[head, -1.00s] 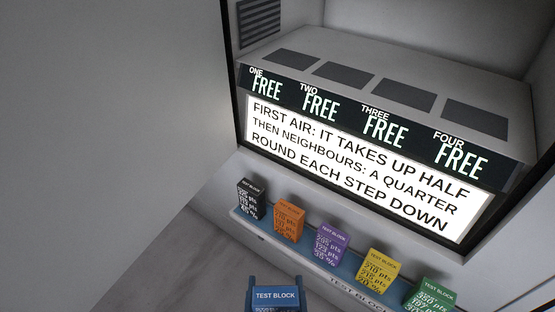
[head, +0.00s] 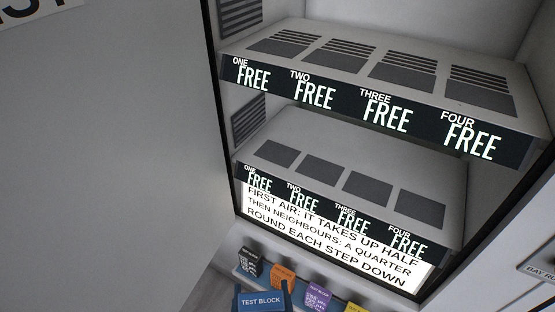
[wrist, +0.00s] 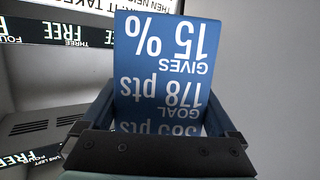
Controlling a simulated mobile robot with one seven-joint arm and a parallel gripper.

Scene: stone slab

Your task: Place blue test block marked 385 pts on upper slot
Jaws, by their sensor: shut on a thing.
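My gripper (head: 262,288) is at the bottom of the head view, shut on a blue test block (head: 261,301). In the wrist view the block (wrist: 165,60) stands between the two fingers; its white print is upside down and reads 15 %, gives, 178 pts, goal, and a partly hidden figure ending in 85 pts. The upper shelf (head: 528,108) has several dark striped pads, and its signs (head: 313,95) read FREE from ONE to FOUR. The lower shelf (head: 330,152) has plain dark pads and also reads FREE throughout. Both shelves are empty, well above my gripper in the picture.
A lit panel (head: 325,235) under the lower shelf bears text about air and neighbours. Black (head: 250,262), orange (head: 283,277), purple (head: 317,297) and yellow (head: 355,308) test blocks stand on a low ledge. A grey wall (head: 100,150) fills the left.

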